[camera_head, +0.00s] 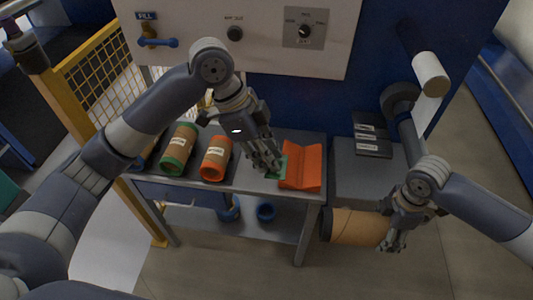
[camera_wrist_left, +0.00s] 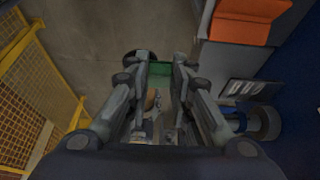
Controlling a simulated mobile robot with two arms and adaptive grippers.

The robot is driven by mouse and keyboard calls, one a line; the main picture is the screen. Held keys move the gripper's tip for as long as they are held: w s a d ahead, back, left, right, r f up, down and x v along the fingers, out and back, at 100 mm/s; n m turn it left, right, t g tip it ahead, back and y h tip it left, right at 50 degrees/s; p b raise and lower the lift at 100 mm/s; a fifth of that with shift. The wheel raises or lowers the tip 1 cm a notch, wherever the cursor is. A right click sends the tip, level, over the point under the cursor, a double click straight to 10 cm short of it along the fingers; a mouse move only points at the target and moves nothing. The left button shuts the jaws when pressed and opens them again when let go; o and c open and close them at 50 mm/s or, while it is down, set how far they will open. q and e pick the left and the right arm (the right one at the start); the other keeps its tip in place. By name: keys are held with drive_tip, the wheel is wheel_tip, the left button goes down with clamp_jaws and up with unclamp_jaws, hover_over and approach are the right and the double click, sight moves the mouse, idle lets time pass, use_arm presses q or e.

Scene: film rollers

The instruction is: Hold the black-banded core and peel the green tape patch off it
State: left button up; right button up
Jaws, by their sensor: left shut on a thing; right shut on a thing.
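The green tape patch (camera_head: 279,171) is at the fingertips of my left gripper (camera_head: 274,168), above the bench beside the orange cradle. In the left wrist view the green patch (camera_wrist_left: 160,68) spans between the fingertips. My left gripper is shut on it. A brown core (camera_head: 355,228) lies level, off the bench's right end, below the grey cabinet. My right gripper (camera_head: 392,246) is at the core's right end and is shut on it. The patch shows apart from this core.
The orange V-shaped cradle (camera_head: 303,165) stands empty on the bench. A green-ended roller (camera_head: 178,149) and an orange-ended roller (camera_head: 216,158) lie to its left. A yellow fence (camera_head: 90,80) is at left.

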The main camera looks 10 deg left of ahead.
drive_tip(key=shift+s+d+r+p, duration=0.3)
drive_tip(key=shift+s+d+p, duration=0.35)
drive_tip(key=shift+d, duration=0.2)
drive_tip(key=shift+s+d+r+p, duration=0.3)
drive_tip(key=shift+s+d+p, duration=0.25)
drive_tip(key=shift+d+p, duration=0.25)
drive_tip(key=shift+s+d+r+p, duration=0.1)
drive_tip(key=shift+s+d+p, duration=0.2)
drive_tip(key=shift+s+d, duration=0.25)
